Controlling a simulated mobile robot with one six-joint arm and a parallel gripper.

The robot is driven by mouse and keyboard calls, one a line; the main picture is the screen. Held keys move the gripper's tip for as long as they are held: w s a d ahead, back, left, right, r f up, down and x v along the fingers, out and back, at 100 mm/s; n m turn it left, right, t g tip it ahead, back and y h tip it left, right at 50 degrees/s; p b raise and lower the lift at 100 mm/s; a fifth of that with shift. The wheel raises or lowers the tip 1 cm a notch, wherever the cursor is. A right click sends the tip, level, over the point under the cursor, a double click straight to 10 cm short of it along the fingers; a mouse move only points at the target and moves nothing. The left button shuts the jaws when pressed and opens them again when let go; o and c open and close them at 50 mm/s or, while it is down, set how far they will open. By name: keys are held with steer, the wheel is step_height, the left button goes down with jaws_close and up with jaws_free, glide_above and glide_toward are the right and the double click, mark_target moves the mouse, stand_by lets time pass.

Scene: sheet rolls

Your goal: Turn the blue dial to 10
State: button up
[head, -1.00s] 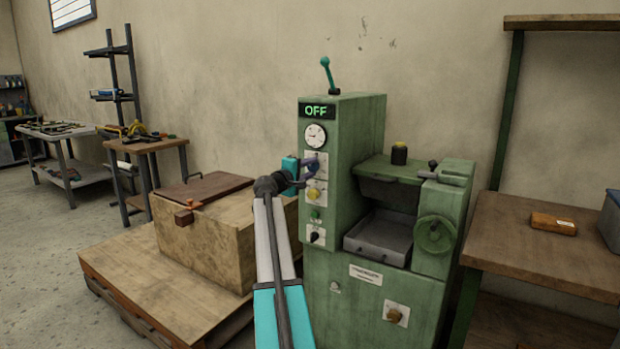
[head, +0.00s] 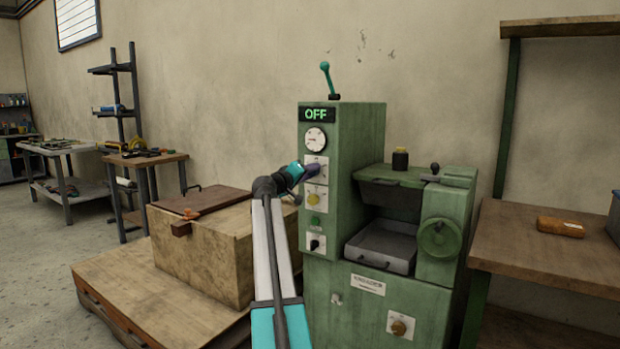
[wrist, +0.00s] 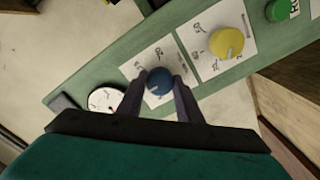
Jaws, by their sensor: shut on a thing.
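The blue dial (wrist: 159,82) sits on a white scale plate (wrist: 140,66) on the green machine's front, between my gripper's fingertips in the wrist view. My gripper (wrist: 160,88) is shut on it, one finger on each side. In the head view my gripper (head: 312,170) reaches the panel from the left and hides most of the dial. The dial's pointer and the numbers around it are too small or hidden to read. The display (head: 317,115) on top of the panel reads OFF.
A yellow dial (wrist: 227,42) sits beside the blue one, with a green button (wrist: 278,10) beyond it. A round gauge (head: 315,139) is above the blue dial. A black switch (head: 315,244) is lower down. A wooden crate (head: 215,250) stands left of the machine.

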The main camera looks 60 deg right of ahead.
steer(key=shift+f, duration=0.15)
steer(key=o, duration=1)
steer(key=shift+o, duration=0.2)
steer(key=shift+a, duration=0.2)
steer(key=a+p, duration=0.2)
steer(key=a, duration=1.1)
steer(key=shift+a+p, duration=0.3)
steer(key=shift+p, duration=0.05)
